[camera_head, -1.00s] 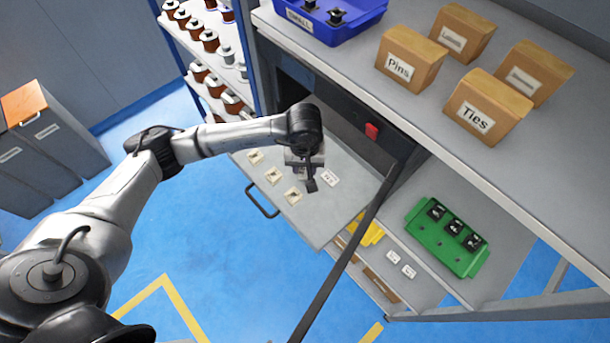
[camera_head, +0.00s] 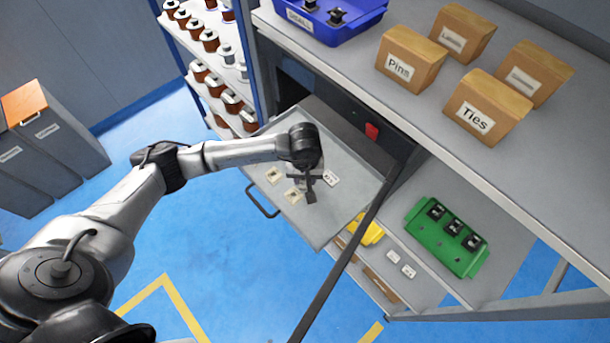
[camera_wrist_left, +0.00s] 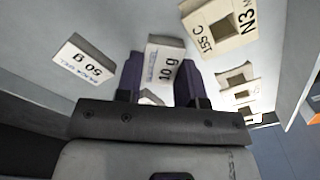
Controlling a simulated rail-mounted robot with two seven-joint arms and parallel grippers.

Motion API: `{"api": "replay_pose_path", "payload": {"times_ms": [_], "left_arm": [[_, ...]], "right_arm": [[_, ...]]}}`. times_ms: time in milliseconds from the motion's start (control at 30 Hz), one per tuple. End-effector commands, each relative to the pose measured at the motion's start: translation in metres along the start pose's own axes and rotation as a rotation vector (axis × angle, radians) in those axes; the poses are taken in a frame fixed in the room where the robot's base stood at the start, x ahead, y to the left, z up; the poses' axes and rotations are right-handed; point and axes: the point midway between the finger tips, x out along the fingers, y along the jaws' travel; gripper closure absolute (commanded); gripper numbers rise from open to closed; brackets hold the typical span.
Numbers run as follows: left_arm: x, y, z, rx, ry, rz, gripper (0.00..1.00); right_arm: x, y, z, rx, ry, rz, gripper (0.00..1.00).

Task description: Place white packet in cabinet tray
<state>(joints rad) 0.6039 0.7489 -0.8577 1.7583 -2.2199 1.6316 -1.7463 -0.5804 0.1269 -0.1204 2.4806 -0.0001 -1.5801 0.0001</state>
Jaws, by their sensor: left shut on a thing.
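The white packet marked "10 g" (camera_wrist_left: 160,68) is between the two dark fingers of my left gripper (camera_wrist_left: 160,84), which is shut on it. In the head view my left gripper (camera_head: 309,190) is over the pulled-out grey cabinet tray (camera_head: 345,205), and the held packet is mostly hidden. A second white packet, marked "50 g" (camera_wrist_left: 77,60), lies to the left of the gripper in the wrist view. I cannot tell whether the held packet touches the tray floor. My right gripper is not in view.
Cream square pieces with holes (camera_head: 293,195) lie in the tray beside the gripper. A dark post (camera_head: 340,270) crosses the tray's right side. A green tray (camera_head: 447,237) sits on the lower shelf. Cardboard boxes (camera_head: 409,60) and a blue bin (camera_head: 325,24) stand above.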

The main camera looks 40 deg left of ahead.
Motion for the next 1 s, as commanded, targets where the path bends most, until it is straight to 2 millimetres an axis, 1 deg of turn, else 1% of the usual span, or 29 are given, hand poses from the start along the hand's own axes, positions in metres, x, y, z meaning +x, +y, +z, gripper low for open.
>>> {"api": "replay_pose_path", "payload": {"times_ms": [67,100,333,367,567,700,733,867,1000], "left_arm": [[0.004,0.000,0.000,0.000,0.000,0.000,0.88],[0.003,0.000,0.000,0.001,0.000,0.000,0.63],[0.002,0.000,0.000,0.000,0.000,0.000,0.41],[0.002,0.000,0.000,0.000,-0.001,0.000,0.39],[0.002,0.000,0.000,0.000,0.000,0.000,0.39],[-0.004,0.000,0.000,0.000,-0.001,0.000,0.39],[-0.006,0.000,-0.001,0.000,0.001,0.001,0.39],[-0.026,0.000,-0.001,0.001,0.004,0.002,0.39],[-0.054,0.000,-0.001,0.001,0.005,0.001,0.39]], "right_arm": [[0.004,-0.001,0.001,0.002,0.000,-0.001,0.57],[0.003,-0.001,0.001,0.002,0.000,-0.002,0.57],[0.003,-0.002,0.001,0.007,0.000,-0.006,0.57],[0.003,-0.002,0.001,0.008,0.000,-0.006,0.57],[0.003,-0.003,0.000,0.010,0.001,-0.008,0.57],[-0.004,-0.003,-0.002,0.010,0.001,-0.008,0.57],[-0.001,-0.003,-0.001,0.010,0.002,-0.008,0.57],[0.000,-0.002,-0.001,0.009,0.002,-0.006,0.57],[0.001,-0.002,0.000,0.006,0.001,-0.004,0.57]]}}
